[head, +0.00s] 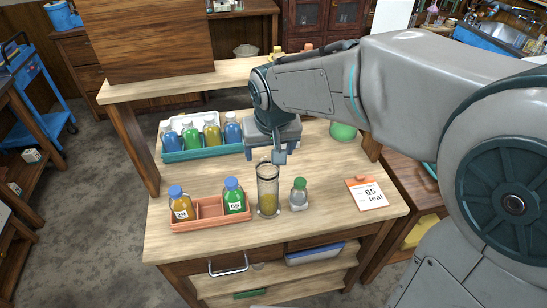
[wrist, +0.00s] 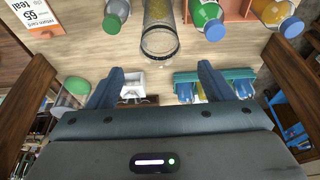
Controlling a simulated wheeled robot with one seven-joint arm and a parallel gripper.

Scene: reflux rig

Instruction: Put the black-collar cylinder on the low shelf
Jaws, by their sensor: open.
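A tall clear cylinder (head: 267,195) with yellowish contents stands upright on the wooden table. A dark ring shows at its open end in the wrist view (wrist: 160,38). My gripper (head: 266,154) is open and empty, behind the cylinder and apart from it as far as I can see. In the wrist view the fingers (wrist: 160,84) are spread, with the cylinder beyond their gap. A low wooden shelf (head: 320,284) shows under the table's front drawers; a raised shelf (head: 190,83) spans the back of the table.
An orange rack (head: 208,226) with two bottles stands left of the cylinder, and a small green-capped bottle (head: 299,194) right of it. A card (head: 367,194) lies farther right. A teal rack (head: 200,154) of several bottles and a green round object (head: 343,131) are behind.

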